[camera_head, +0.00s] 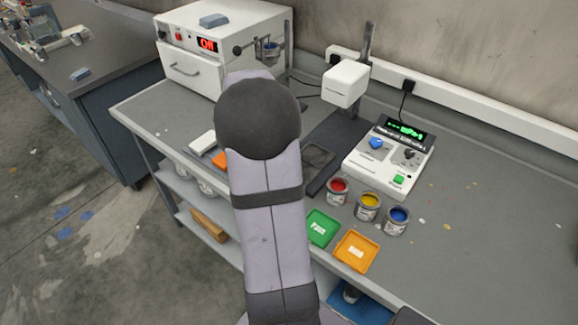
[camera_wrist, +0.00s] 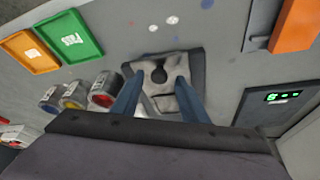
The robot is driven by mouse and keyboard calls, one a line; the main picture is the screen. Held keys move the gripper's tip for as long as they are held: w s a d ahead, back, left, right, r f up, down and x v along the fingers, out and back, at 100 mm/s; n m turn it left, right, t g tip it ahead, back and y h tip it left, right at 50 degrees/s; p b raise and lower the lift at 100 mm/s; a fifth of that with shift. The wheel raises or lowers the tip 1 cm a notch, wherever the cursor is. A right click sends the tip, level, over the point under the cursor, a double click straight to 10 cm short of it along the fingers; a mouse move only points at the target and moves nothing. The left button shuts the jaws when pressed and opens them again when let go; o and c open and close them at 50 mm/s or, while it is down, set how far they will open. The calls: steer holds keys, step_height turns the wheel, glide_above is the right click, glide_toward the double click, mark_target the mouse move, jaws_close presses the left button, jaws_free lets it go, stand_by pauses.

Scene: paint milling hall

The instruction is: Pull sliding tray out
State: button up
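A dark tray-like plate (camera_head: 318,155) lies on the bench by the stand of a white-headed device (camera_head: 346,84); my arm partly covers this area in the head view. In the wrist view, a dark-edged plate (camera_wrist: 197,66) carries a grey piece with a round dark opening. It looks like the sliding tray, but I cannot tell for sure. My gripper (camera_wrist: 159,78) is open, with its two bluish fingers apart on either side of the grey piece. I cannot tell whether they touch it. In the head view my arm hides the gripper.
Red (camera_head: 338,190), yellow (camera_head: 367,205) and blue (camera_head: 396,219) paint cans stand right of my arm, near green (camera_head: 322,228) and orange (camera_head: 356,251) trays. A control box (camera_head: 390,157) stands behind them. A white oven-like box (camera_head: 225,45) is at back left. The bench's right side is mostly clear.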

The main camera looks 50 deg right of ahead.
steer(key=b+v, duration=0.1)
steer(key=v, duration=0.6)
stand_by(0.5)
steer(key=shift+r, duration=0.1)
steer(key=a+f+n, duration=0.2)
steer(key=f+n, duration=0.1)
steer(key=n, duration=0.1)
steer(key=a+f+n+t+y, duration=0.1)
steer(key=a+f+n, duration=0.1)
steer(key=n, duration=0.3)
steer(key=a+f+n+y, duration=0.1)
steer(key=a+f+n, duration=0.2)
steer(key=a+n, duration=0.1)
steer(key=shift+s+f+n, duration=0.3)
steer(key=shift+f+n, duration=0.05)
steer(key=shift+n, duration=0.15)
steer(key=s+a+n+y+p, duration=0.1)
steer(key=a+n, duration=0.3)
steer(key=a, duration=0.8)
steer(key=s+a+n+y, duration=0.1)
steer(key=s+a+n, duration=0.3)
steer(key=a, duration=0.8)
steer(key=shift+a+f+t+p, duration=0.25)
steer(key=shift+f+t+p, duration=0.15)
